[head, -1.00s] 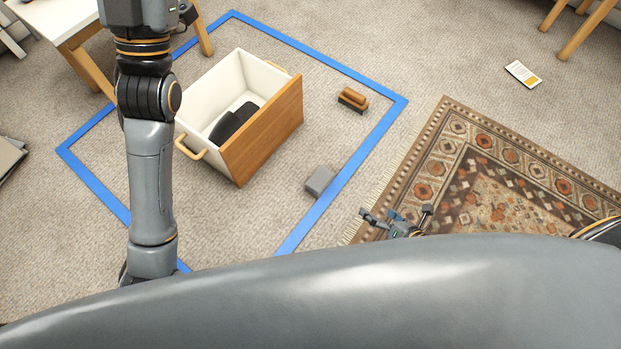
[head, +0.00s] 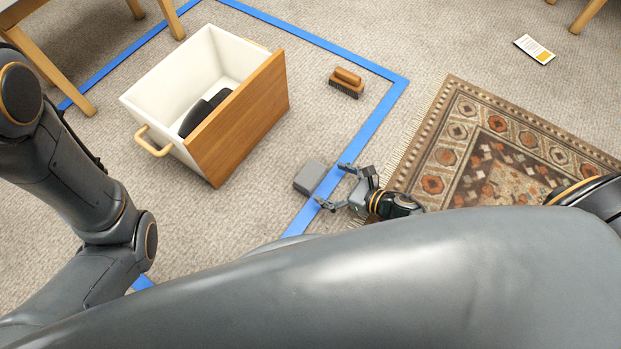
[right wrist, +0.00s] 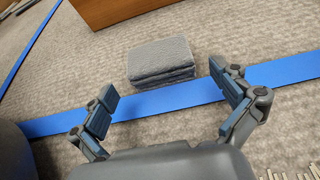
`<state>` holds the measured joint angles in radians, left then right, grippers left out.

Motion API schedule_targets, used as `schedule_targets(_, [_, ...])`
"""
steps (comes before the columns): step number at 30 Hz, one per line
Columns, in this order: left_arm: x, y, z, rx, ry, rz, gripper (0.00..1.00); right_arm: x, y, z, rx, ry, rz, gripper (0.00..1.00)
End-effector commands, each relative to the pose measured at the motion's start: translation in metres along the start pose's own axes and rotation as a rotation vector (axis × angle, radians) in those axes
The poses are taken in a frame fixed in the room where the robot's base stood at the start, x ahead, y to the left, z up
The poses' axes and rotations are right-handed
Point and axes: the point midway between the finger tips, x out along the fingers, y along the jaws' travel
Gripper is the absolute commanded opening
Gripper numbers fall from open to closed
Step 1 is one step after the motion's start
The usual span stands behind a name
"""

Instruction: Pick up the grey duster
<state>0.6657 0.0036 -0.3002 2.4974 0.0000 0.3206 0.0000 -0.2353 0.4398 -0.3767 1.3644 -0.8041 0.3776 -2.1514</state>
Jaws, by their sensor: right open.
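The grey duster (head: 310,177) is a small folded grey block on the carpet, at the inner edge of the blue tape. In the right wrist view the duster (right wrist: 161,62) lies just beyond my fingertips, roughly centred between them. My right gripper (head: 332,186) is open and empty, low over the blue tape, with its fingers pointing at the duster. Its two spread fingers also show in the right wrist view (right wrist: 165,98). They appear apart from the duster. My left arm comes in at the left, but its gripper is out of view.
A white box with a wooden front (head: 240,120) stands left of the duster, with dark items (head: 203,112) inside. A brown brush (head: 346,83) lies behind the duster. Blue tape (head: 376,115) outlines the floor area. A patterned rug (head: 440,158) lies to the right.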

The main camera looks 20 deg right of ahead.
Motion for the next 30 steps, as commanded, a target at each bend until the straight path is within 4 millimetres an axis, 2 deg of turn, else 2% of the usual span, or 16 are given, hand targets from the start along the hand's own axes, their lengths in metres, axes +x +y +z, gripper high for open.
schedule_targets(5, [-0.003, 0.002, -0.005, 0.002, 0.01, 0.004, 0.85, 0.013, 0.001, -0.003, 0.0, 0.0, 0.0, 1.0])
schedule_targets(10, [-0.019, 0.006, -0.014, 0.003, 0.019, 0.007, 0.85, 0.04, 0.003, -0.01, -0.001, -0.001, 0.0, 1.0])
schedule_targets(14, [-0.024, 0.007, -0.015, 0.002, 0.017, 0.007, 0.85, 0.054, 0.002, -0.006, 0.0, -0.001, -0.001, 1.0])
schedule_targets(23, [-0.024, 0.007, -0.015, 0.002, 0.018, 0.007, 0.85, 0.058, 0.003, -0.004, 0.002, 0.001, -0.001, 1.0])
schedule_targets(29, [-0.024, 0.007, -0.015, 0.002, 0.018, 0.007, 0.85, 0.058, 0.003, -0.004, 0.002, 0.001, -0.001, 0.61])
schedule_targets(30, [-0.024, 0.007, -0.015, 0.002, 0.018, 0.007, 0.85, 0.058, 0.003, -0.005, 0.002, 0.001, -0.001, 0.57])
